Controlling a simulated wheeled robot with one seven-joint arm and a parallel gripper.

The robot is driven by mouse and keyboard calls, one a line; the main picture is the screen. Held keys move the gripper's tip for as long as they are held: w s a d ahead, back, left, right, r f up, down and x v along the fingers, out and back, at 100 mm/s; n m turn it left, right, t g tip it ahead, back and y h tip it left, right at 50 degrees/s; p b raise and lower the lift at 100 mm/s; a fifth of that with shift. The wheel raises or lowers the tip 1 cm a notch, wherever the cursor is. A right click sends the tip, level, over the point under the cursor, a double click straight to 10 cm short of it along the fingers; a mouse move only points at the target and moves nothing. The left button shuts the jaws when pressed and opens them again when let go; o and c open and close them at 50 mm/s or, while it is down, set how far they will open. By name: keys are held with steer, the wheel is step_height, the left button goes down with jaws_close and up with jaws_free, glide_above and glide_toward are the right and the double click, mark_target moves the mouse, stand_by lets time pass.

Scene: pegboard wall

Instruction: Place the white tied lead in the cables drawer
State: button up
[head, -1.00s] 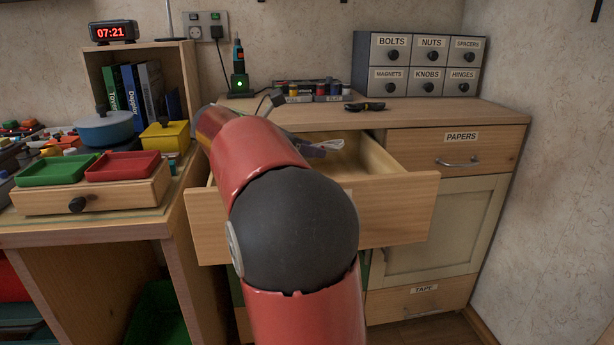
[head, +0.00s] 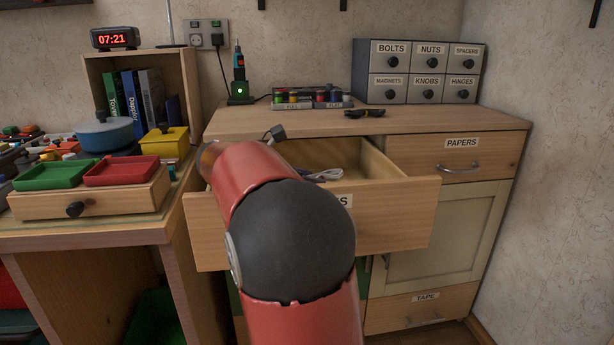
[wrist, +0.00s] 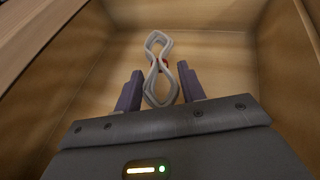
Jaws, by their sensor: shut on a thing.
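The white tied lead (wrist: 158,42) shows in the wrist view as a looped bundle with a small reddish tie at its middle. My gripper (wrist: 161,82) is shut on it, one purple-grey finger on each side. The lead is inside the open cables drawer, over its bare wooden floor; I cannot tell whether it touches the floor. In the head view the lead (head: 326,175) shows just behind the drawer front (head: 395,218). My arm hides most of the drawer's label, leaving only its last letters, and hides my gripper there.
The papers drawer (head: 490,160) to the right is closed. On the bench top lie dark glasses-like items (head: 364,113) and a rack of small coloured pots (head: 310,98). The drawer walls (wrist: 70,85) stand close on both sides. The visible drawer floor is otherwise clear.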

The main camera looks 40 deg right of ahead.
steer(key=shift+f, duration=0.2)
steer(key=o, duration=1)
steer(key=shift+r, duration=0.3)
steer(key=p+v, duration=0.1)
steer(key=v, duration=1.1)
steer(key=shift+r, duration=0.4)
